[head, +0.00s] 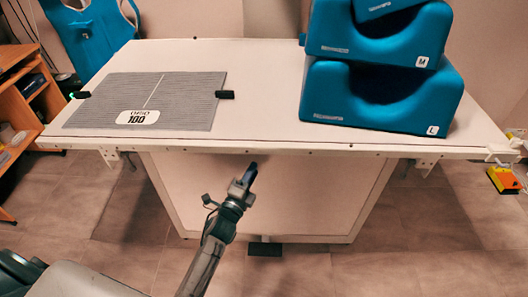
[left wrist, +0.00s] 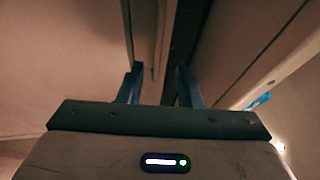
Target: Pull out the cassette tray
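My left gripper (head: 252,172) is just below the front edge of the white table (head: 270,60), in front of the pale panel under it. In the left wrist view its two blue fingers (left wrist: 160,82) stand apart with a gap between them. A narrow pale bar (left wrist: 160,40) and a dark slot (left wrist: 184,40) run beyond the fingertips. I cannot tell whether the bar belongs to the cassette tray, or whether the fingers touch it. No cassette tray can be clearly made out in the head view. My right gripper is not in view.
A grey striped plate (head: 185,95) marked 100 lies on the tabletop at left. Blue cushions (head: 380,98) are stacked at right. A wooden shelf (head: 22,115) stands at far left. A dark pedal-like block (head: 265,249) is on the floor under the table. The front floor is clear.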

